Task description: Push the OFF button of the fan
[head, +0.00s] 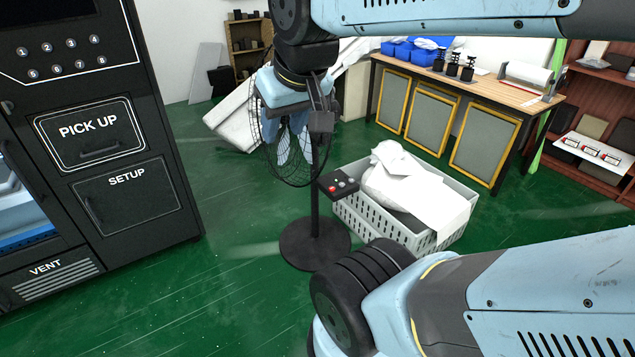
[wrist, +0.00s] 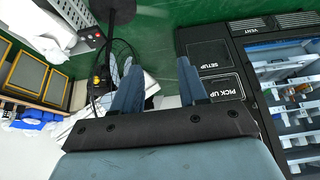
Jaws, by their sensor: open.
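The black fan stands on the floor, with a round base (head: 315,244), a thin pole and a wire cage (head: 268,165). A small black control box (head: 338,186) juts from its pole to the right, with a red button (head: 333,188) and small pale buttons on top. Their labels are too small to read. My gripper (head: 294,152) points down and overlaps the cage in the head view, to the upper left of the control box and apart from it. In the wrist view my gripper (wrist: 156,65) is open and empty; the control box (wrist: 97,37) shows beyond, at upper left.
A grey crate (head: 385,229) with a white bag stands right beside the control box. A black vending machine (head: 100,150) stands at left. A wooden workbench (head: 480,88) is behind at right. Green floor (head: 235,235) is open between machine and fan.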

